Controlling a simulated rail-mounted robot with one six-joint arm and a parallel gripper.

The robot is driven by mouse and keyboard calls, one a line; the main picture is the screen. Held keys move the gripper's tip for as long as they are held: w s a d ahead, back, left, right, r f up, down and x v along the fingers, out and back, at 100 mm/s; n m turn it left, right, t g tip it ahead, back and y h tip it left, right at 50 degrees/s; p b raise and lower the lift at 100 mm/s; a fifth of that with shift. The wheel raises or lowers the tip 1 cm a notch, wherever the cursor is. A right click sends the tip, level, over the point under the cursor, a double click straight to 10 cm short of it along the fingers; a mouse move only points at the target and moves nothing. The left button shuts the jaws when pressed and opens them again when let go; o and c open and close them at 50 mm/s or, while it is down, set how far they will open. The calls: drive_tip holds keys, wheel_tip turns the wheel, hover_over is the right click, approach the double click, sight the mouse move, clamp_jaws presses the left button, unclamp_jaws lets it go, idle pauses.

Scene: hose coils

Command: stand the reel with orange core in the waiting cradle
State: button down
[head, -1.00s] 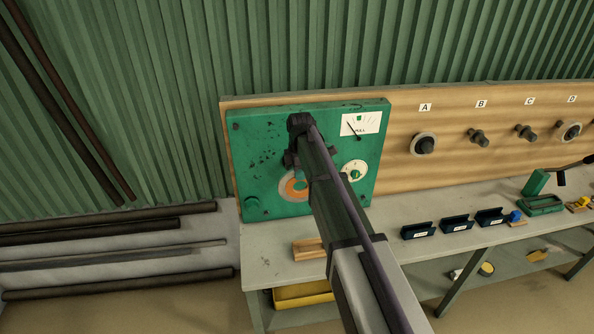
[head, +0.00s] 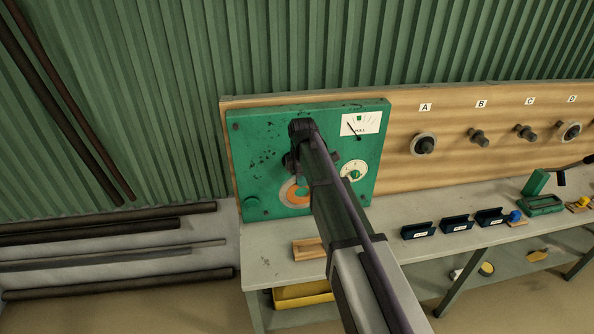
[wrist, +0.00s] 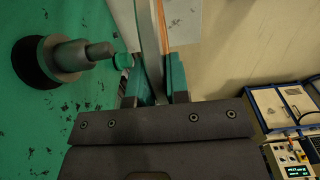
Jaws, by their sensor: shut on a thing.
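The reel with orange core (head: 286,193) shows in the head view in front of the green panel, partly hidden by my arm. In the wrist view the reel (wrist: 149,45) is edge-on between my fingers, with a strip of orange on its right side. My gripper (wrist: 155,85) is shut on its rim; in the head view my arm hides the fingers. A grey spindle (wrist: 75,55) on the panel points at the reel's face; I cannot tell whether they touch. A grooved wooden block (head: 308,249) and several dark labelled holders (head: 417,231) stand on the bench; I cannot read which is the waiting cradle.
The green panel (head: 262,140) carries a gauge (head: 361,124) and a dial (head: 354,172). Pegs marked with letters, some bearing reels (head: 424,144), line the board at right. A green tool (head: 541,204) stands on the bench. The bench front is clear between block and holders.

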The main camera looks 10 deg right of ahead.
drive_tip(key=shift+s, duration=1.25)
